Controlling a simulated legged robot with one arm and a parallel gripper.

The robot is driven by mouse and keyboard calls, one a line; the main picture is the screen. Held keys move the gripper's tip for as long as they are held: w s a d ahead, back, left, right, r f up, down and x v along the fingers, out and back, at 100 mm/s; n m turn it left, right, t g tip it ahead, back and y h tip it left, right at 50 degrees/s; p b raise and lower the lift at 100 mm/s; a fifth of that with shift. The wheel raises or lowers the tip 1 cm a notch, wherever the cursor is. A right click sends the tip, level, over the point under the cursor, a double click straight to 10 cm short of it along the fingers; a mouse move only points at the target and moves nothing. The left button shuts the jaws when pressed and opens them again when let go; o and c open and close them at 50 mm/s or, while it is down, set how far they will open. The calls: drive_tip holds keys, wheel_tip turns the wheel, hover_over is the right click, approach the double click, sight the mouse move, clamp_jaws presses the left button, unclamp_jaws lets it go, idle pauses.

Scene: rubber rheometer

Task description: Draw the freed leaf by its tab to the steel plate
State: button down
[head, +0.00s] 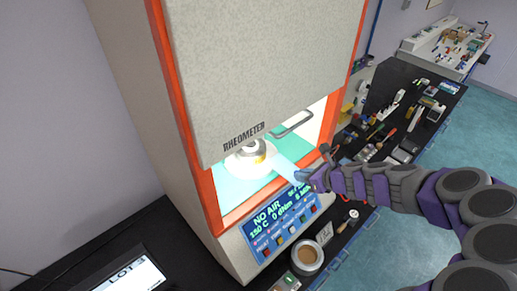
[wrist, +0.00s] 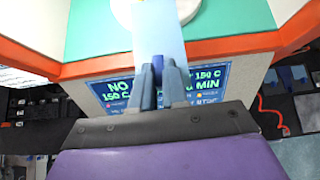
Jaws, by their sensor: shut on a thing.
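The leaf (wrist: 158,30) is a pale blue translucent strip. In the head view the leaf (head: 284,169) runs from beside the round die (head: 246,157) out toward the front opening of the rheometer. My gripper (head: 304,176) is at the opening's right front edge. In the wrist view my gripper (wrist: 159,72) is shut on the near end of the leaf, with a dark blue tab (wrist: 159,98) between the fingers. The leaf's far end reaches over the pale round die part (wrist: 185,10). I cannot make out a steel plate for certain.
The rheometer's orange frame (head: 247,208) edges the opening, and its raised grey hood (head: 255,75) hangs above. Below is the display panel (head: 279,218). A round tin (head: 306,257) stands on the dark bench in front. The right bench (head: 415,85) is crowded with tools.

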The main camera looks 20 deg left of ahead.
drive_tip(key=shift+s+d, duration=0.35)
drive_tip(key=shift+d, duration=0.45)
drive_tip(key=shift+s+d, duration=0.35)
drive_tip(key=shift+d, duration=0.45)
drive_tip(key=shift+s+d, duration=0.35)
drive_tip(key=shift+d, duration=0.45)
